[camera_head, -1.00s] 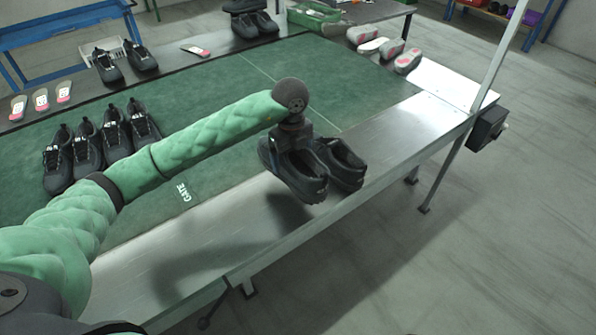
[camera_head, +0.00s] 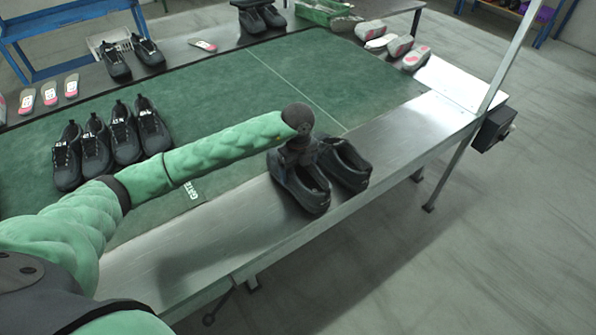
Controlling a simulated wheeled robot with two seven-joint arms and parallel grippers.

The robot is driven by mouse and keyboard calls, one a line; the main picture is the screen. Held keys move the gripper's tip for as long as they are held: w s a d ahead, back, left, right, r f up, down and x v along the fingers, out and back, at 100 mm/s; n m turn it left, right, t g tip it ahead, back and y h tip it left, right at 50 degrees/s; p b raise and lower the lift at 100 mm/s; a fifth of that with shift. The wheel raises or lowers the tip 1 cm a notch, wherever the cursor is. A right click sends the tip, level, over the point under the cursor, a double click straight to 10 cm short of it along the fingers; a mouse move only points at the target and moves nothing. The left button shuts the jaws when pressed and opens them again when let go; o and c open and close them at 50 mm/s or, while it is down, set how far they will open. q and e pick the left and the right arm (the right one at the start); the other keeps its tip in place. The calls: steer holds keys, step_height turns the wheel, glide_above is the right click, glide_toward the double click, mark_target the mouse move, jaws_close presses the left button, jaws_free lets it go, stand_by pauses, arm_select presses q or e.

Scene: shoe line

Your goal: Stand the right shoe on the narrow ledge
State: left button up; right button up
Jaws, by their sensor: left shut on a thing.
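A black shoe (camera_head: 303,191) is in my left gripper (camera_head: 298,156), which is shut on its upper from above. The shoe is upright, sole down, on or very close to the narrow metal ledge (camera_head: 240,220); contact under the sole is hard to tell. Another black shoe (camera_head: 345,163) stands upright on the ledge just to its right, close beside it. I cannot tell from the picture which foot each is for. The gripper's fingers are mostly hidden by its wrist. My right gripper is not in view.
A green mat (camera_head: 240,90) lies behind the ledge, with several black shoes (camera_head: 95,145) at its left. Pale insoles or soles (camera_head: 400,46) lie at the far right corner. A metal post (camera_head: 515,55) rises at the ledge's right end. The ledge is clear on either side of the pair.

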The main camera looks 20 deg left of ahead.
arm_select(q)
steer(key=shift+f, duration=0.85)
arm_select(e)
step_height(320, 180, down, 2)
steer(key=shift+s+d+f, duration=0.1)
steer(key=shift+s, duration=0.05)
arm_select(q)
steer(key=shift+f, duration=0.15)
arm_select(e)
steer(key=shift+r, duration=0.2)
arm_select(q)
steer(key=o, duration=1.1)
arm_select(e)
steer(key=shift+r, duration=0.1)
arm_select(q)
step_height(320, 180, up, 11)
steer(key=b, duration=0.3)
steer(key=shift+r+b, duration=0.3)
steer(key=shift+r, duration=0.35)
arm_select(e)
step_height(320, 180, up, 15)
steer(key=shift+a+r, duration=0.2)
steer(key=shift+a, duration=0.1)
